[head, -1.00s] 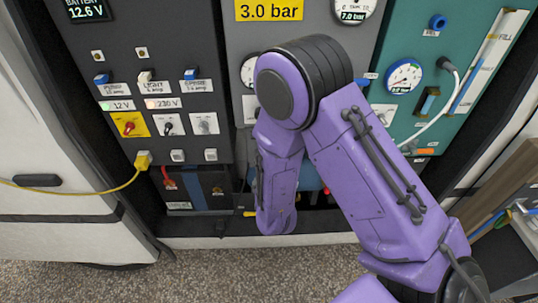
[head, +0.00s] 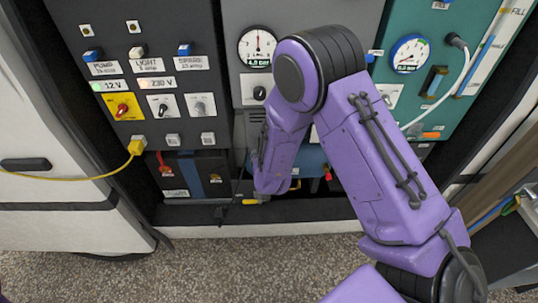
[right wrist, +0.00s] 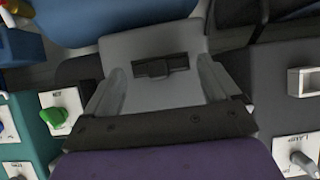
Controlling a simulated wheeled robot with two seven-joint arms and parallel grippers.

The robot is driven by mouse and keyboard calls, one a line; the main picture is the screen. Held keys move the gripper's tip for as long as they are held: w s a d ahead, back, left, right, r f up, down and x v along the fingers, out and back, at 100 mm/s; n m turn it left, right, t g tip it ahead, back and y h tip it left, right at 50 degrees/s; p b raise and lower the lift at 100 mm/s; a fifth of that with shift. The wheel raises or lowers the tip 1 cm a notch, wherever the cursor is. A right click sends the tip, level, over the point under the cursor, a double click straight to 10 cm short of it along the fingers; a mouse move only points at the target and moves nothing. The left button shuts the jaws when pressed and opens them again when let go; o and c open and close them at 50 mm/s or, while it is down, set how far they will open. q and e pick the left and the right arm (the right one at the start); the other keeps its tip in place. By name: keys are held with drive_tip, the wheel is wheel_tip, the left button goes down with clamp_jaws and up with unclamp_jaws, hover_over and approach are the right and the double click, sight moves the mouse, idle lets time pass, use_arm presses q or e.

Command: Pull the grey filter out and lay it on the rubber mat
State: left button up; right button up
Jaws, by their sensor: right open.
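In the right wrist view, my right gripper (right wrist: 161,82) is open, one grey finger on each side of the picture's middle. Between and beyond the fingers is a grey block (right wrist: 150,45) with a dark recessed grip, which looks like the grey filter. I cannot tell whether the fingers touch it. In the head view my purple right arm reaches down in front of the middle panel and hides this gripper and the block. My left gripper is not in view. I cannot make out the rubber mat.
Left is a dark switch panel (head: 150,60) with a yellow cable plug (head: 136,146). Right is a teal panel (head: 425,90) with a gauge and a white hose. A blue tank edge (right wrist: 130,22) lies beyond the block. The speckled floor (head: 240,265) in front is clear.

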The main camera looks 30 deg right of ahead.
clamp_jaws()
drive_tip(key=shift+s+a, duration=0.1)
drive_tip(key=s+a+p, duration=0.2)
drive_tip(key=s+a, duration=0.2)
drive_tip(key=s, duration=0.3)
drive_tip(key=shift+a, duration=0.15)
idle(1.0)
drive_tip(key=shift+s, duration=0.1)
